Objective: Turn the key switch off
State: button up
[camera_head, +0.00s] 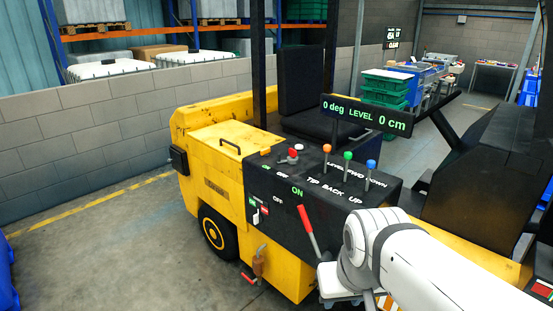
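A yellow and black forklift (216,160) stands in the middle of the view, with a black control panel facing me. The panel bears a green ON label (297,190) and a white OFF label (278,200). A red-headed control (292,155) stands near the panel's back left. My white arm reaches in from the lower right. My gripper (338,290) is low in front of the panel, partly hidden; its jaws are unclear.
A long red lever (307,218) rises beside my arm. Orange, green and blue-topped levers (348,158) stand along the panel. A display (365,115) reads 0 deg, LEVEL, 0 cm. A block wall (90,140) is at left; the floor between it and the forklift is clear.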

aim_at(290, 161)
jog(key=u, duration=0.5)
jog(key=i, duration=2.1)
jog(key=z, duration=0.4)
jog(key=k, duration=0.6)
jog(key=u, duration=0.75)
jog(key=k, duration=0.1)
jog(key=z, duration=0.8)
jog(key=i, duration=0.7)
jog(key=u, duration=0.05)
